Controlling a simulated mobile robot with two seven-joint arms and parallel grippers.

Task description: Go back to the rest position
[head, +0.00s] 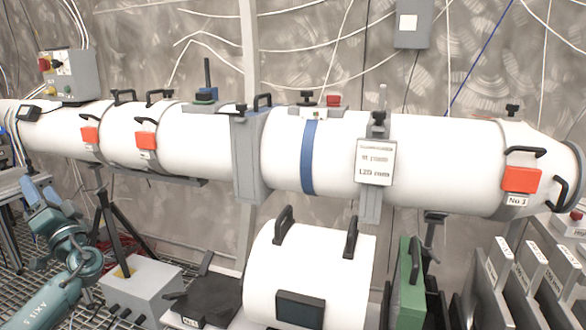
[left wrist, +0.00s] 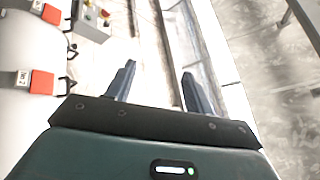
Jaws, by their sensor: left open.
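My left gripper (head: 42,192) shows at the left of the head view, at the end of my teal arm, with blue-grey fingers. It is in front of and below the left end of the long white tube (head: 215,142). In the left wrist view, my left gripper (left wrist: 157,78) has its two fingers wide apart with nothing between them. The white tube (left wrist: 25,125) with orange latches lies to the left of the fingers there. My right gripper is in neither view.
A grey control box (head: 70,75) stands above the tube's left part. A separate white cylinder (head: 305,265) with black handles, a green plate (head: 410,285) and grey upright plates (head: 525,270) stand in front. A black tripod (head: 115,220) and grey box (head: 142,285) are right of my left arm.

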